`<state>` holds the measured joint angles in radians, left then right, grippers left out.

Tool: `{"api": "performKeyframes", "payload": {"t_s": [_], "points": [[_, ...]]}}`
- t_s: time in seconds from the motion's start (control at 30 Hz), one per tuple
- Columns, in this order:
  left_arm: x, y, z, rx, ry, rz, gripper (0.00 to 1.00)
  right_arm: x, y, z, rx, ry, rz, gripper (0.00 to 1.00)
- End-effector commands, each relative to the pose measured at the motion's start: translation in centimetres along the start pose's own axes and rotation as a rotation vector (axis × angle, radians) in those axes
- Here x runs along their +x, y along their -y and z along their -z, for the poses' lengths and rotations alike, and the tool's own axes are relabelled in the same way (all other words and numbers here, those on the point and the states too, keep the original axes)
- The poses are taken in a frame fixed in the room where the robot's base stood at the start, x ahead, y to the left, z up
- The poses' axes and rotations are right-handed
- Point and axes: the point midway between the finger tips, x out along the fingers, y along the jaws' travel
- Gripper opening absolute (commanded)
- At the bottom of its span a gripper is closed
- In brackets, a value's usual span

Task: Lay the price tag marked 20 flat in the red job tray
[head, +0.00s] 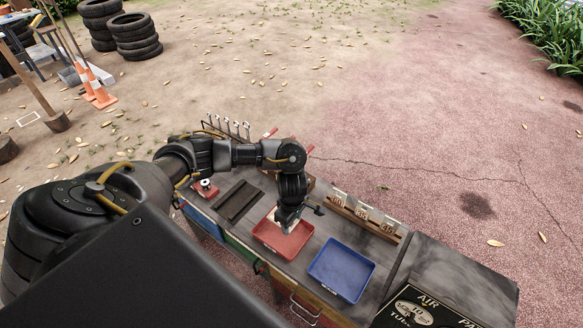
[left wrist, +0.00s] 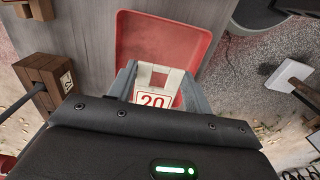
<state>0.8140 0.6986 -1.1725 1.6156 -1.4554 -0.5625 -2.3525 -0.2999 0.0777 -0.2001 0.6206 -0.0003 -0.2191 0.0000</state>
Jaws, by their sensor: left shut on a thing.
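The red job tray (head: 290,246) lies on the cart top, and it fills the upper middle of the left wrist view (left wrist: 150,30). My left gripper (head: 284,222) points down over the tray's far part. In the left wrist view its two fingers (left wrist: 161,88) are shut on the white price tag marked 20 (left wrist: 152,99), whose red number and red border show. The tag is in front of the tray; I cannot tell whether it touches the tray floor. The tag is hardly visible in the head view. My right gripper is not in view.
A blue tray (head: 342,270) lies right of the red one. A wooden rack (head: 366,218) with several tags stands along the cart's far edge. A dark grooved block (head: 239,202) and a small red piece (head: 205,189) lie to the left. A tool rack (head: 227,128) stands behind my arm.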

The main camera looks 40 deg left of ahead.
Motion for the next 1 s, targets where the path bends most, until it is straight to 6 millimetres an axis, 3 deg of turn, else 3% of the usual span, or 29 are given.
{"api": "performKeyframes", "payload": {"t_s": [0.37,1.0], "points": [[1.4,0.0,-0.1,0.0,0.002,0.0,0.29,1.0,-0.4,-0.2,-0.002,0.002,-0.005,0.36],[7.7,0.0,-0.2,-0.001,0.003,-0.001,0.29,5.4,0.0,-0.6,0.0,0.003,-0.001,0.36]]}}
